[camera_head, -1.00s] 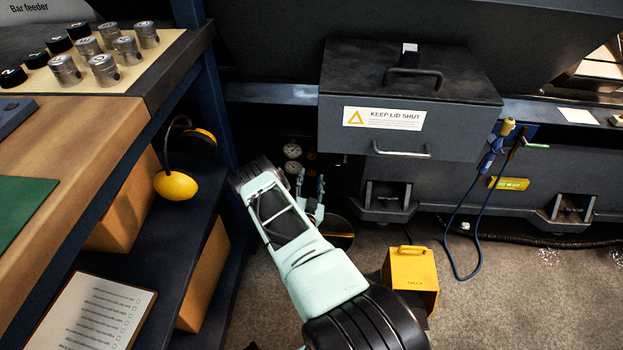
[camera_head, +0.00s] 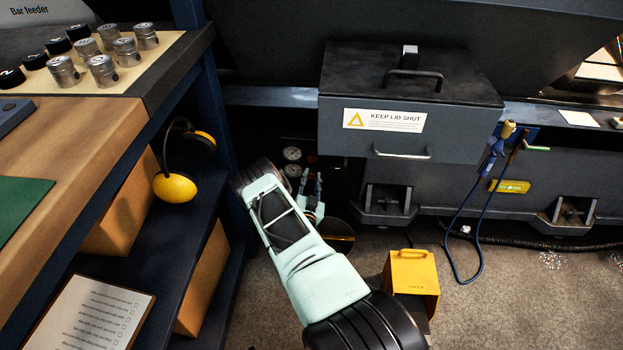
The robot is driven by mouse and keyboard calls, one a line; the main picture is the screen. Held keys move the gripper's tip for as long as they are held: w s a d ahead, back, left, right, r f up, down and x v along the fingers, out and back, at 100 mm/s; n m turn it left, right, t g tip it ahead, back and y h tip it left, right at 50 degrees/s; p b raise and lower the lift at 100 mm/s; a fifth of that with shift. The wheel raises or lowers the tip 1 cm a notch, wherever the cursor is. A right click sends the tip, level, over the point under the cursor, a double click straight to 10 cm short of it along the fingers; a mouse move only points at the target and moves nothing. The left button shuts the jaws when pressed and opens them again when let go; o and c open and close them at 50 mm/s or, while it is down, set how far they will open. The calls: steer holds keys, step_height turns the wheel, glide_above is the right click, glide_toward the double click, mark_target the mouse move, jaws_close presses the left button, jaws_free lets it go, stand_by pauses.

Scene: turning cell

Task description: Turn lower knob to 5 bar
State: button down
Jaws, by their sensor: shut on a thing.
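Two round pressure gauges, the upper gauge (camera_head: 292,153) and the lower gauge (camera_head: 293,170), show in the dark recess left of the grey lidded box. Their needles are too small to read. My gripper (camera_head: 318,186) reaches into this recess, just right of and below the lower gauge. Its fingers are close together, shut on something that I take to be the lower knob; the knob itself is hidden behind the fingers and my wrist.
The shelf unit (camera_head: 205,110) stands close on the left of my arm. The grey box (camera_head: 350,95) overhangs at the upper right. Open floor (camera_head: 510,300) lies further right.

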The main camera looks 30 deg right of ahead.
steer(key=n, duration=0.4)
steer(key=shift+a, duration=0.1)
steer(key=n, duration=0.4)
stand_by(0.3)
steer(key=shift+n, duration=0.5)
steer(key=c, duration=1.7)
jaws_free()
steer(key=shift+o, duration=0.2)
steer(key=shift+s, duration=0.1)
